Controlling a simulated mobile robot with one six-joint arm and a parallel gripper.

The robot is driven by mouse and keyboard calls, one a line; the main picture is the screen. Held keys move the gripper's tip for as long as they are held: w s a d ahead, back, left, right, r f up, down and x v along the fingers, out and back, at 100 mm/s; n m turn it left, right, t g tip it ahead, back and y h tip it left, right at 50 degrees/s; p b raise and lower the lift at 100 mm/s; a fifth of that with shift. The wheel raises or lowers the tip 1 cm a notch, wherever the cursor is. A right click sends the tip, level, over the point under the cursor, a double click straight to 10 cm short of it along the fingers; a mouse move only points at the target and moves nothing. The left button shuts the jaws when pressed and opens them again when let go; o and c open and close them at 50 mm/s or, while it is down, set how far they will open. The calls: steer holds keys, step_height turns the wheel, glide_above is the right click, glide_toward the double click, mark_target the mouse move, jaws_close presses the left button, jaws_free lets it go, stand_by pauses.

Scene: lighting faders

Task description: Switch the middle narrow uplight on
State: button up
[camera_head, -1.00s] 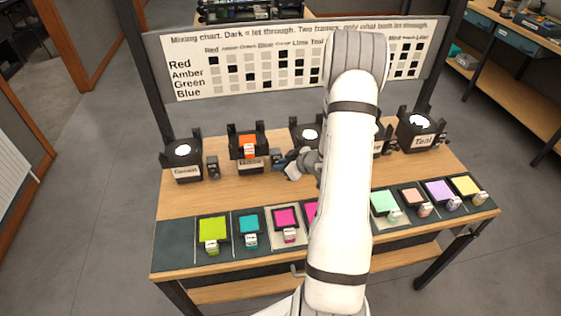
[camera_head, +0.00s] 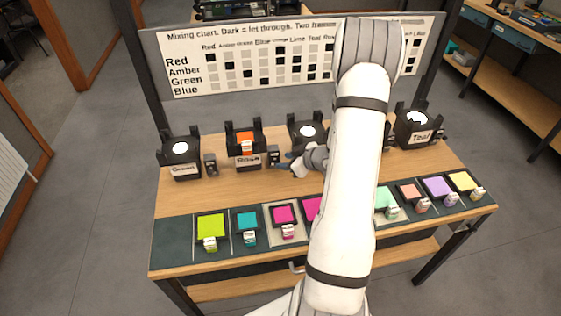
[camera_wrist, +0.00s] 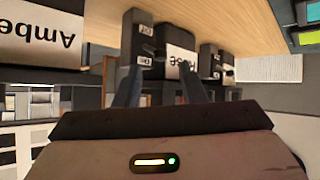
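In the head view a row of black uplights stands along the table's back: Green (camera_head: 181,158), Rose (camera_head: 246,150) with an orange frame on top, a middle one (camera_head: 306,134) with its label hidden, one mostly behind my arm, and Teal (camera_head: 417,128). The wrist view, upside down, shows the Amber label (camera_wrist: 40,32) and the Rose label (camera_wrist: 181,62). A switch box (camera_head: 273,157) stands right of Rose; it also shows in the wrist view (camera_wrist: 138,45) with small labels. My gripper (camera_head: 286,165) is open and low, just right of that box. Contact is unclear.
Coloured gel frames, such as a lime one (camera_head: 211,226) and a violet one (camera_head: 437,187), lie along the table's front. A mixing chart (camera_head: 187,45) stands behind the uplights. Green's switch box (camera_head: 211,165) is at its right. Bare wood lies between uplights and gels.

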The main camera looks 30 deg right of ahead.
steer(key=v, duration=0.4)
stand_by(0.4)
step_height(320, 180, up, 14)
steer(key=a+m+g+h, duration=0.2)
steer(key=a+m+h, duration=0.15)
steer(key=h, duration=0.35)
steer(key=s+a+r+m+g+y, duration=0.1)
steer(key=s+a+r+g, duration=0.1)
steer(key=s+a, duration=0.6)
steer(key=s+a+r+m+g+y, duration=0.1)
steer(key=s+a+r+m+g, duration=0.1)
steer(key=s+a, duration=0.6)
steer(key=s+r+g, duration=0.1)
steer(key=s+r, duration=0.1)
steer(key=s, duration=0.2)
steer(key=shift+s+a+r+y, duration=0.3)
steer(key=shift+a, duration=0.1)
